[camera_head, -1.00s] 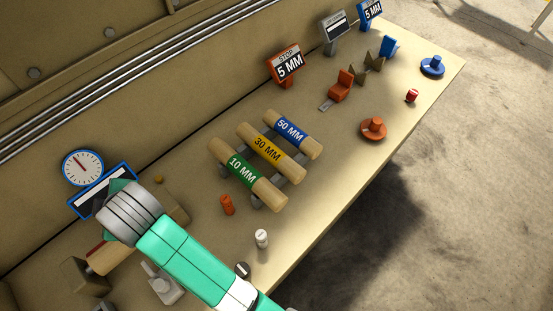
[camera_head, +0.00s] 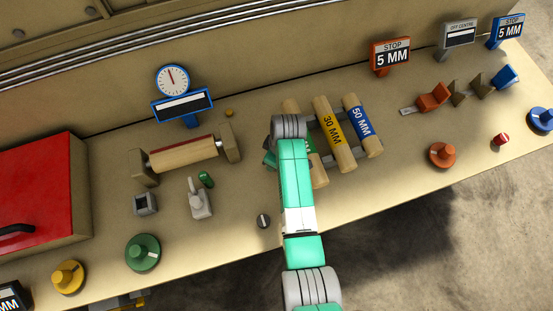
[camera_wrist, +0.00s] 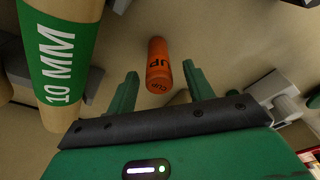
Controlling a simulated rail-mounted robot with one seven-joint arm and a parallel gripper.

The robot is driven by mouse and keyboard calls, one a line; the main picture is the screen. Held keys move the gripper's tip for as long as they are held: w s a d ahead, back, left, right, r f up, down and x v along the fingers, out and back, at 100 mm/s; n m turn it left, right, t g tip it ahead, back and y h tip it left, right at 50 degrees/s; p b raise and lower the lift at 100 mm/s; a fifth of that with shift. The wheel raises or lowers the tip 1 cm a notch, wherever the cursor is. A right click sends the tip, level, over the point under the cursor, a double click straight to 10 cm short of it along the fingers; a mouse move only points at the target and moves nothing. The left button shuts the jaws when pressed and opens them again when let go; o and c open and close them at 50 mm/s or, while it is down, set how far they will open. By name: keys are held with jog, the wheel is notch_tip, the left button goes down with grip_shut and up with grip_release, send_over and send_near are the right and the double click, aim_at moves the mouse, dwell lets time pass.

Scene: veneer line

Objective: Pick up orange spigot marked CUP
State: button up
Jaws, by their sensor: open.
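The orange spigot (camera_wrist: 158,66) is a small cylinder with dark lettering, partly readable as "UP", and smaller dark text at one end. It shows in the wrist view between and beyond my two green fingers. My gripper (camera_wrist: 160,76) is open, with a finger on either side of the spigot in the picture and a gap on both sides. I cannot tell how far the fingertips are from it in depth. In the head view my own arm hides the spigot and most of my gripper.
The green-banded 10 MM roller (camera_wrist: 58,55) is close on the left in the wrist view. The 30 MM roller (camera_head: 335,135) and 50 MM roller (camera_head: 362,125) lie beyond it.

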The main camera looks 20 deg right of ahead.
jog(key=shift+w+a+f, duration=0.1)
jog(key=shift+w+f, duration=0.05)
jog(key=shift+f, duration=0.8)
grip_shut()
notch_tip(320, 180, up, 10)
jog(key=shift+r+p, duration=0.1)
jog(key=shift+p, duration=0.25)
